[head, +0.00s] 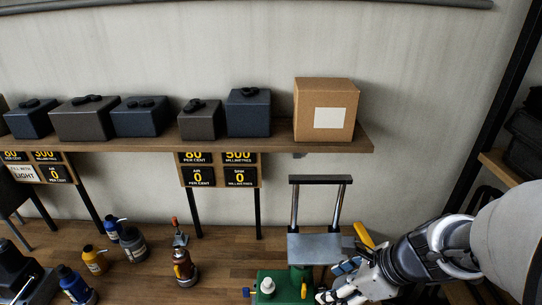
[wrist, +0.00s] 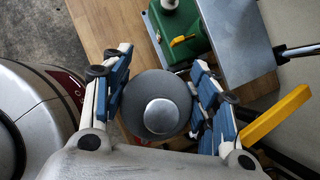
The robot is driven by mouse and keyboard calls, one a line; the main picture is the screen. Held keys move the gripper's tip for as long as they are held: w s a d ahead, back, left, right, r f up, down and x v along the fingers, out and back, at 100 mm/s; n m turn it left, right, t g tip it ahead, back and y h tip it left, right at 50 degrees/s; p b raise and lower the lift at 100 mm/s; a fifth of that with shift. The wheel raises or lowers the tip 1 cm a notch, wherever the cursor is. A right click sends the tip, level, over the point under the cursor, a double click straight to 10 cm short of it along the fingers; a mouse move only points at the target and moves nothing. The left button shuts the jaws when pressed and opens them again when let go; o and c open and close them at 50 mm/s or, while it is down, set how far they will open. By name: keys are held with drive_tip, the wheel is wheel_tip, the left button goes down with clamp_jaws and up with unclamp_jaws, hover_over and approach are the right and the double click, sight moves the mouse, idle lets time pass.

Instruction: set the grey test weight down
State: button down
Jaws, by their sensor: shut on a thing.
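The grey test weight (wrist: 157,90) is round with a paler raised knob on top. In the wrist view it sits between the blue-padded fingers of my gripper (wrist: 161,88), which is shut on it. In the head view my gripper (head: 336,282) is at the lower right, beside a green machine (head: 275,287) with a flat grey plate (head: 322,247). The weight cannot be made out there. The wrist view shows the green machine (wrist: 181,28) and plate (wrist: 238,40) just beyond the fingers. The weight's underside is hidden.
A yellow lever (head: 364,234) and an upright metal frame (head: 320,180) stand by the plate. Several bottles (head: 132,243) stand on the wooden bench (head: 225,262) to the left. A shelf above holds dark boxes and a cardboard box (head: 325,100).

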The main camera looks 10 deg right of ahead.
drive_tip(key=w+d, duration=0.1)
drive_tip(key=w, duration=0.4)
drive_tip(key=w+d, duration=0.1)
drive_tip(key=w, duration=0.5)
drive_tip(key=w+d+p, duration=0.1)
drive_tip(key=w, duration=0.4)
drive_tip(key=shift+w+d, duration=0.1)
drive_tip(key=shift+w, duration=0.2)
drive_tip(key=shift+w+f, duration=0.1)
drive_tip(key=shift+f, duration=1.6)
drive_tip(key=shift+b, duration=0.3)
drive_tip(key=shift+f, duration=0.15)
drive_tip(key=c, duration=1)
unclamp_jaws()
drive_tip(key=shift+f, duration=0.1)
drive_tip(key=shift+o, duration=0.6)
drive_tip(key=shift+s, duration=0.2)
